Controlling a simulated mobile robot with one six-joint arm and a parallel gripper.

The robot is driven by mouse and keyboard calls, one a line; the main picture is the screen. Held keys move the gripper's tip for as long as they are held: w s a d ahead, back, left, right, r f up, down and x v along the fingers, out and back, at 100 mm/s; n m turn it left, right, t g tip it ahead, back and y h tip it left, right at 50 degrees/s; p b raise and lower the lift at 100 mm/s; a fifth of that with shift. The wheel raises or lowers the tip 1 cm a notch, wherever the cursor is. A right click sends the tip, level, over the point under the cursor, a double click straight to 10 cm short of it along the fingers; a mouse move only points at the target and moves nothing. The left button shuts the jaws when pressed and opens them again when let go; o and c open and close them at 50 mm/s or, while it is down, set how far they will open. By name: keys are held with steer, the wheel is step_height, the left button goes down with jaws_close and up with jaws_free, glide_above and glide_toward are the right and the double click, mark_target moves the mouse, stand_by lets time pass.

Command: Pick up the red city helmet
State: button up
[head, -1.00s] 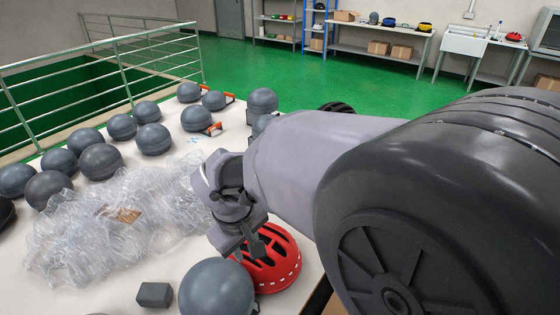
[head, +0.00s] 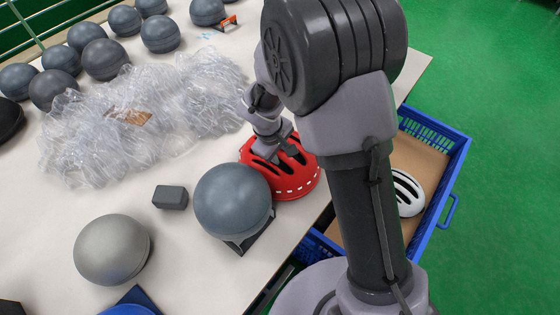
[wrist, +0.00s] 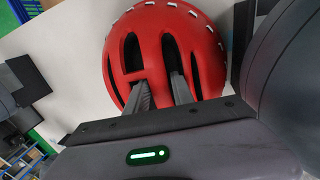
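The red city helmet (head: 287,172) rests on the white table near its right edge, dome up, with dark vents and white dashes along its rim. In the wrist view the helmet (wrist: 204,42) fills the upper middle. My gripper (head: 283,150) is over the helmet from above. In the wrist view its two fingers (wrist: 159,88) reach into neighbouring vents, with a narrow red rib between them. The fingers are close together and appear shut on that rib; their tips are partly hidden in the vents.
A dark grey sphere (head: 232,201) stands just left of the helmet on a dark base. A small grey block (head: 170,197), a lighter sphere (head: 112,249) and crumpled clear plastic (head: 150,125) lie further left. A blue crate (head: 452,180) holding a white helmet (head: 407,193) stands right of the table.

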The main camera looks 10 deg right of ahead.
steer(key=shift+x, duration=1.15)
steer(key=shift+r, duration=0.1)
jaws_close()
